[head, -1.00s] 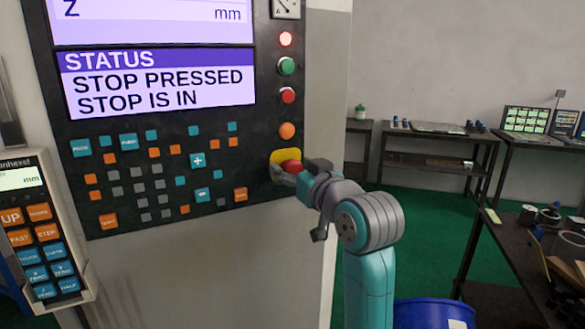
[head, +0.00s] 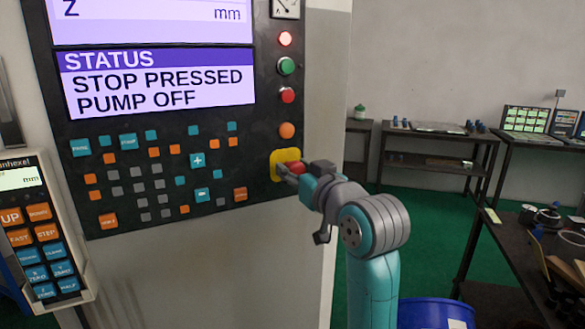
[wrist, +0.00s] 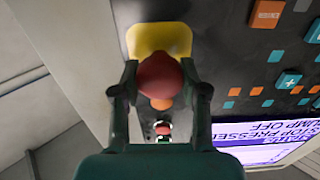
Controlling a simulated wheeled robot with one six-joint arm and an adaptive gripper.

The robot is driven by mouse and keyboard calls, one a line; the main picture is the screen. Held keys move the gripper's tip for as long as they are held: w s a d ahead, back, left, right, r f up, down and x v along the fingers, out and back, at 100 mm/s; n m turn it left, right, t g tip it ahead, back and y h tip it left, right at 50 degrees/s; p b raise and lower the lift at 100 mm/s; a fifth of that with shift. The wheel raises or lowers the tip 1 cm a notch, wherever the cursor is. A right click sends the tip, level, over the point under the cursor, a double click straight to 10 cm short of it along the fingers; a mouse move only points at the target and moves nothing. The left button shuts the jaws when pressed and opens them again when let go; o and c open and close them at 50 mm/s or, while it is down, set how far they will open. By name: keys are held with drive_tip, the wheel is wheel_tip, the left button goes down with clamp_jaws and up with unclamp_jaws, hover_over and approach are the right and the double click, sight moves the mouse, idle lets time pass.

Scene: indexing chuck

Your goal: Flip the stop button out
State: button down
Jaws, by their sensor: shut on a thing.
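The stop button is a red mushroom knob (wrist: 160,76) on a yellow backing plate (wrist: 160,40), at the lower right of the dark control panel. In the head view the red knob (head: 297,167) is partly covered by my gripper (head: 290,170). In the wrist view my gripper (wrist: 160,85) has a finger on each side of the knob and is shut on it. The screen (head: 160,85) reads "STATUS", "STOP PRESSED", "PUMP OFF".
An orange button (head: 287,130), a red button (head: 288,95) and a green button (head: 287,66) sit in a column above the stop button. A handheld keypad (head: 45,240) hangs at left. Benches and a blue bin (head: 435,313) stand at right.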

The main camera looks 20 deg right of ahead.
drive_tip(key=c, duration=0.6)
unclamp_jaws()
drive_tip(key=shift+s, duration=0.1)
drive_tip(key=s, duration=0.5)
drive_tip(key=s+d, duration=0.1)
drive_tip(key=s, duration=0.1)
drive_tip(key=shift+s+d, duration=0.1)
drive_tip(key=shift+s, duration=0.15)
drive_tip(key=shift+f, duration=0.15)
